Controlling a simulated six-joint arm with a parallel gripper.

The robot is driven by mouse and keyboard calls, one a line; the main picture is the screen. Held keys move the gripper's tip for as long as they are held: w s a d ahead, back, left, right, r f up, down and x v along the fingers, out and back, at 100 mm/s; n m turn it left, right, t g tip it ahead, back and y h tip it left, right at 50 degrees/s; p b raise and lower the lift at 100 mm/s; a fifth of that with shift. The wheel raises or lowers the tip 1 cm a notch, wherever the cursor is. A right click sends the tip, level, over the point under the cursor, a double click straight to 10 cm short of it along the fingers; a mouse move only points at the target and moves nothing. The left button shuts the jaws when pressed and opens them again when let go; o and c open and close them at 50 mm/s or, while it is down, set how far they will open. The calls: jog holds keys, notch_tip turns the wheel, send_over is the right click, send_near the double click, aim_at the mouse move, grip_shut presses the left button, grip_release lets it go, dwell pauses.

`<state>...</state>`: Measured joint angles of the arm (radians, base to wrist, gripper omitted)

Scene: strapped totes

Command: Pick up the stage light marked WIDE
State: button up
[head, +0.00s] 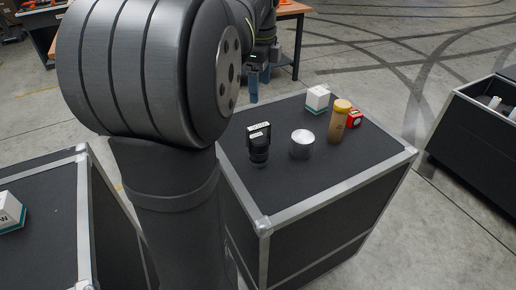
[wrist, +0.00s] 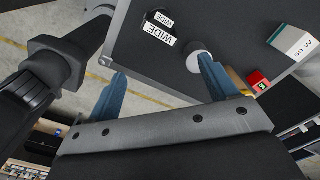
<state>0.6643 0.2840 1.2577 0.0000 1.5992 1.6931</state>
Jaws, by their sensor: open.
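The stage light is black with white labels and stands on the black case near its left side in the head view (head: 259,143). In the wrist view the stage light (wrist: 160,31) shows labels reading WIDE and lies beyond my fingertips, near the case edge. My gripper (wrist: 165,84) is open, its two blue fingers apart with nothing between them. In the head view my gripper (head: 252,88) shows partly past my arm, at the case's far left edge, apart from the light. The light's lower part is hard to make out in the wrist view.
On the case (head: 285,205) with metal edges stand a silver cylinder (head: 302,146) right beside the light, a tan bottle (head: 338,125), a red box (head: 354,119) and a white-and-teal box (head: 317,98). Another case (head: 40,250) is at left; an open bin (head: 480,125) is at right.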

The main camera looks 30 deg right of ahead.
aim_at(259, 126)
jog(key=f+n, duration=0.4)
jog(key=f, duration=0.1)
jog(key=f+n, duration=0.5)
jog(key=f, duration=0.1)
jog(key=shift+s, duration=0.2)
jog(key=f, duration=0.5)
jog(key=shift+w+a+f, duration=0.1)
jog(key=shift+w+f, duration=0.05)
jog(key=shift+w, duration=0.25)
grip_shut()
